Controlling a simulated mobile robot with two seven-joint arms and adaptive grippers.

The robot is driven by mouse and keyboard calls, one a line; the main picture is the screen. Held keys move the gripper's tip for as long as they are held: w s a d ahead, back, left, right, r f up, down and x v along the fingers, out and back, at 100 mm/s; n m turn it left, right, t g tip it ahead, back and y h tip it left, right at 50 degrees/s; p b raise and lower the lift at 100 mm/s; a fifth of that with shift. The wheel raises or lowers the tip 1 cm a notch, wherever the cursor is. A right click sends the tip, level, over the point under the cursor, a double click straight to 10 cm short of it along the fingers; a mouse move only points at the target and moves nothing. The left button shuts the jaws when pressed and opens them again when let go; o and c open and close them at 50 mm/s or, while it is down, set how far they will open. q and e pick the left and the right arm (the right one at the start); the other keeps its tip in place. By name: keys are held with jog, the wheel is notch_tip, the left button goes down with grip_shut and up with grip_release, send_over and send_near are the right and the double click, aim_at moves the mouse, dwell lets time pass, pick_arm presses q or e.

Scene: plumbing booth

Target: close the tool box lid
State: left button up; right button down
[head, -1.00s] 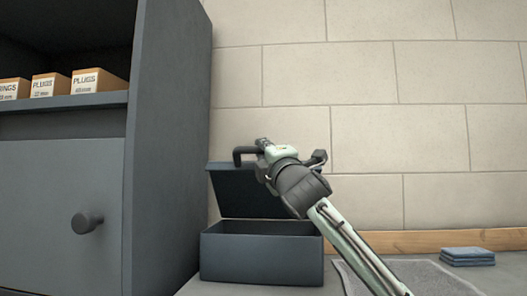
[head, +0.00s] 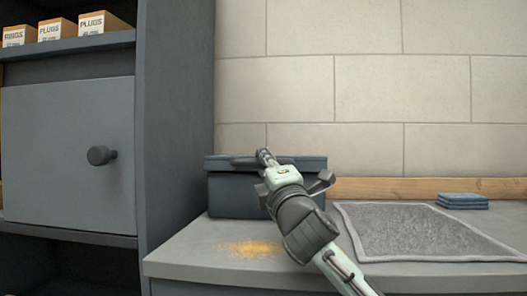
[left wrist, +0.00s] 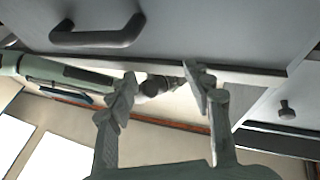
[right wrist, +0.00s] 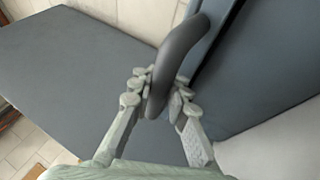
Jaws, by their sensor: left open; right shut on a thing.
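The dark blue-grey tool box (head: 228,195) stands on the worktop against the wall in the head view. Its lid (head: 309,161) is down, lying about level over the box; I cannot tell whether a thin gap is left. My right gripper (head: 264,157) is at the lid, its arm hiding part of the box front. In the right wrist view the fingers (right wrist: 158,88) are shut on the dark curved lid handle (right wrist: 182,45). My left gripper shows only in the left wrist view (left wrist: 158,82), open with nothing between its fingers, away from the tool box.
A grey cabinet (head: 178,110) with a round knob (head: 101,155) stands left of the box. A grey mat (head: 425,235) and folded blue cloths (head: 462,200) lie to the right. Orange-yellow powder (head: 249,247) lies on the worktop (head: 190,258) in front.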

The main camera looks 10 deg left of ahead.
pick_arm(q)
jog(key=shift+s+r+t, duration=0.15)
jog(key=shift+r+t, duration=0.15)
jog(key=shift+r, duration=0.1)
pick_arm(e)
jog(key=shift+s+a+f, duration=0.1)
jog(key=shift+s+f, duration=0.1)
jog(key=shift+s, duration=0.15)
jog(key=c, duration=1.6)
grip_release()
jog(key=shift+s+r, duration=0.15)
jog(key=shift+r, duration=0.05)
pick_arm(q)
jog(key=shift+s+r+h, duration=0.1)
jog(key=shift+s+h, duration=0.05)
jog(key=shift+h, duration=0.15)
pick_arm(e)
jog(key=shift+o, duration=0.8)
jog(key=shift+f, duration=0.15)
jog(key=v, duration=1.2)
jog(key=shift+f, duration=0.15)
